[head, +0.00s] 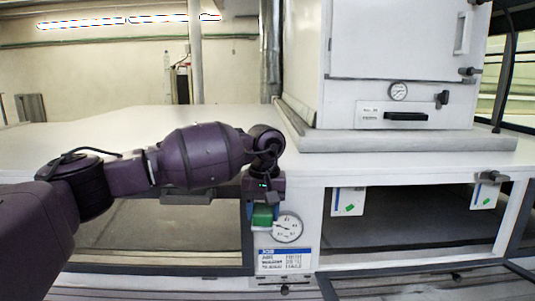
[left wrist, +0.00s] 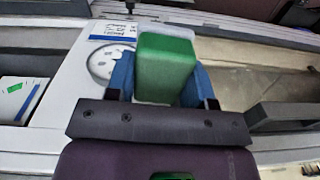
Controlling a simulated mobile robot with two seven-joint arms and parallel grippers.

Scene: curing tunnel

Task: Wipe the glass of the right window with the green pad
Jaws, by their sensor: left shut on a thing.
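My left gripper (head: 263,216) is shut on the green pad (head: 262,216), in front of the white panel strip between the two windows. In the left wrist view the pad (left wrist: 165,65) sits between the blue fingers of my left gripper (left wrist: 158,82), with a pale layer along its far edge. The right window (head: 400,222) is a wide dark pane right of the gauge. My left gripper is left of this window and apart from it. I cannot make out any marks on its glass. My right gripper is not in view.
A round gauge (head: 287,227) and a blue-headed label (head: 286,261) are on the panel strip beside the pad. Cards with green marks (head: 348,201) hang at the right window's upper corners. The left window (head: 160,225) lies behind my left arm. A white oven (head: 400,60) stands above.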

